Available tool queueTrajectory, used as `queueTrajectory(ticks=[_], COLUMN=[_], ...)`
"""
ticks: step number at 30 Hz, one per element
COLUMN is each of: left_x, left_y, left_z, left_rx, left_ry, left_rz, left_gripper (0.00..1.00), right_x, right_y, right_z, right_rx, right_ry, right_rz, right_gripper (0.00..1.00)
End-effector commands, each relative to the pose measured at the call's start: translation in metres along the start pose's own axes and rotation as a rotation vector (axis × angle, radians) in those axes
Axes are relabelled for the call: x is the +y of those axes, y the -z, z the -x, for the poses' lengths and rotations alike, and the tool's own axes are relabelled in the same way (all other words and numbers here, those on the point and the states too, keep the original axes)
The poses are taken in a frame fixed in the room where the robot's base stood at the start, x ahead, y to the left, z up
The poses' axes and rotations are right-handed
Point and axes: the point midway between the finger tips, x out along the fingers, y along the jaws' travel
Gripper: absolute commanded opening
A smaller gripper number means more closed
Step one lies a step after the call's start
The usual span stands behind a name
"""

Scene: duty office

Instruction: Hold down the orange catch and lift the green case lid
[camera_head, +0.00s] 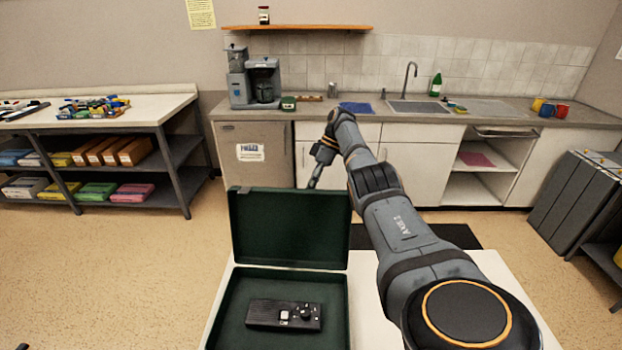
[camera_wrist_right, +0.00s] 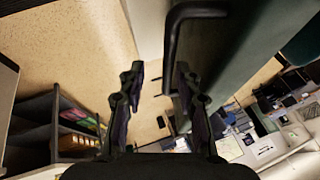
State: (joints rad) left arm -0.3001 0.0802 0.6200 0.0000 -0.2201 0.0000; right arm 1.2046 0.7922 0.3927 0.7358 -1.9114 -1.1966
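The green case (camera_head: 222,325) stands open on a white table, its lid (camera_head: 290,228) upright at the back. A black radio-like device (camera_head: 284,314) with a knob lies inside. I see no orange catch in either view. My right arm reaches over past the lid, and its gripper (camera_head: 314,180) is at the lid's top edge, partly hidden behind it. A dark bent handle (camera_wrist_right: 172,35) and a greenish surface (camera_wrist_right: 240,50) are close beyond and right of the fingers.
The white table (camera_head: 490,275) has bare room right of the case, under my right arm. Behind is a counter (camera_head: 420,112) with a coffee machine (camera_head: 262,82) and sink. A shelf unit (camera_head: 180,165) stands at left, grey bins (camera_head: 570,200) at right.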

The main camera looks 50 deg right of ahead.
Motion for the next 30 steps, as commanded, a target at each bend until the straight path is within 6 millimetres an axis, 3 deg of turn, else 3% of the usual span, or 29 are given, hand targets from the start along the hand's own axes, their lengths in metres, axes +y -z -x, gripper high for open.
queueTrajectory(ticks=[5,14,21,30], left_x=[-0.002,0.000,0.000,0.000], left_y=[-0.001,0.000,0.000,0.000], left_z=[0.000,0.000,0.000,0.000], left_rx=[-0.001,0.000,0.000,0.000], left_ry=[0.002,0.000,0.000,0.000], left_rz=[0.000,0.000,0.000,0.000], left_gripper=[0.00,0.00,0.00,0.00], right_x=[-0.003,-0.025,-0.031,-0.032], right_y=[0.004,0.030,0.036,0.036], right_z=[0.009,0.070,0.084,0.086], right_rx=[0.001,0.006,0.001,-0.003], right_ry=[-0.001,0.000,0.002,0.001], right_rz=[0.001,0.003,0.001,0.002], right_gripper=[0.34,0.34,0.34,0.34])
